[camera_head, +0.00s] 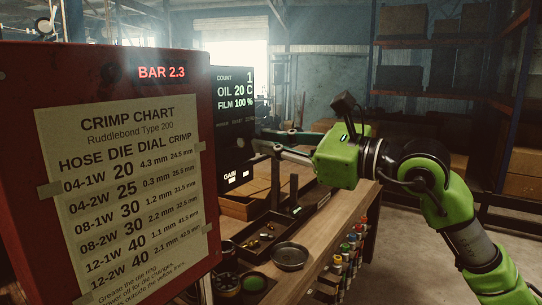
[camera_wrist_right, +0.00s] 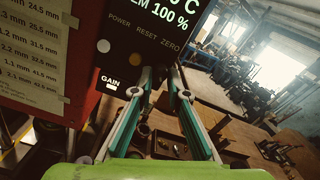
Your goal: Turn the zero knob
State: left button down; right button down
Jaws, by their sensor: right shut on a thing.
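The black control panel (camera_head: 232,155) faces me beside the red cabinet, with a lit readout and a row of labels, POWER, RESET and ZERO. The panel also fills the upper middle of the wrist view (camera_wrist_right: 125,62). My right gripper (camera_head: 261,140) reaches in from the right with its fingertips at the panel's right edge. In the wrist view the fingertips (camera_wrist_right: 163,76) close in just below the ZERO label (camera_wrist_right: 170,44), around the spot of the zero knob. The knob itself is dark and mostly hidden between the fingers. My left gripper is out of view.
The red cabinet (camera_head: 18,110) with a paper crimp chart (camera_head: 125,185) stands close on the left. The wooden bench (camera_head: 307,255) holds trays, a round metal dish (camera_head: 290,256) and small parts. Bottles with coloured caps (camera_head: 350,246) line the bench's front edge. Shelves stand behind.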

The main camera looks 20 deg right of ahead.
jog(key=shift+n+b, duration=0.9)
jog(key=shift+n, duration=0.6)
jog(key=c, duration=2)
grip_release()
jog(key=shift+o, duration=0.2)
jog(key=shift+d, duration=0.1)
jog(key=v, duration=1.2)
jog(key=shift+w, duration=0.15)
